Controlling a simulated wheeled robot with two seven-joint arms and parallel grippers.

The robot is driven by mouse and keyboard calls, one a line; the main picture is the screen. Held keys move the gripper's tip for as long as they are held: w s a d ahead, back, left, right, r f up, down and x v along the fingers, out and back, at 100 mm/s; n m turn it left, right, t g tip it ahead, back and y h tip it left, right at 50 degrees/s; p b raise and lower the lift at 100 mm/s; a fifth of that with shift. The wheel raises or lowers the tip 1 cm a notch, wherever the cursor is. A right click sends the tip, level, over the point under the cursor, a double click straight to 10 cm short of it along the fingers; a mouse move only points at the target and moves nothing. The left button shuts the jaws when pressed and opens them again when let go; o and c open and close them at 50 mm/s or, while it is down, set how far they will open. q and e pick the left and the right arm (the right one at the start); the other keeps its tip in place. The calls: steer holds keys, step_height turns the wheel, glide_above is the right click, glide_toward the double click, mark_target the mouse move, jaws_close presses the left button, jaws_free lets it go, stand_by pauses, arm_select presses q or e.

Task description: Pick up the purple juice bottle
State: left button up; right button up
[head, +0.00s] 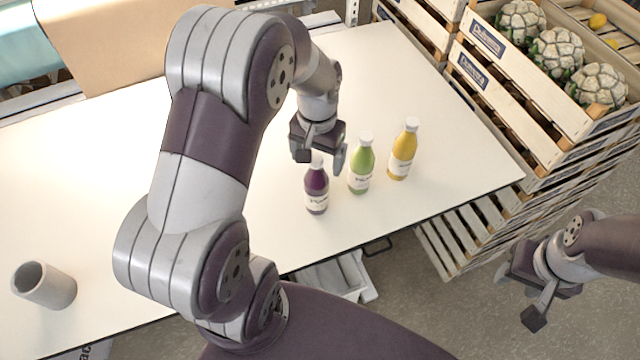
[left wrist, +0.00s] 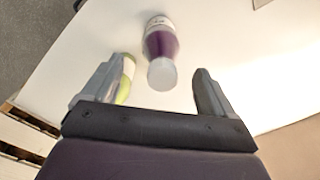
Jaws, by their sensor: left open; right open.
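The purple juice bottle (head: 317,190) stands upright on the white table, with a white cap and a pale label. My left gripper (head: 320,158) is open and empty, just above and behind the bottle's cap in the head view. My right gripper (head: 522,296) is open and empty, out past the table's right edge.
A green bottle (head: 361,166) stands close to the right of the purple one, and a yellow bottle (head: 403,152) further right. The green one shows beside a finger in the left wrist view (left wrist: 126,78). A grey cup (head: 45,286) stands at left. Wooden crates (head: 500,75) are at right.

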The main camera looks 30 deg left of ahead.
mark_target(316, 169)
arm_select(q)
step_height(316, 169, down, 4)
steer(key=shift+f+p, duration=0.2)
steer(key=shift+p, duration=0.7)
steer(key=shift+s+a+f, duration=0.2)
steer(key=shift+w+d, duration=0.2)
steer(key=shift+w, duration=0.05)
steer(key=c, duration=1.5)
steer(key=shift+s+a, duration=0.1)
steer(key=shift+a, duration=0.05)
jaws_close()
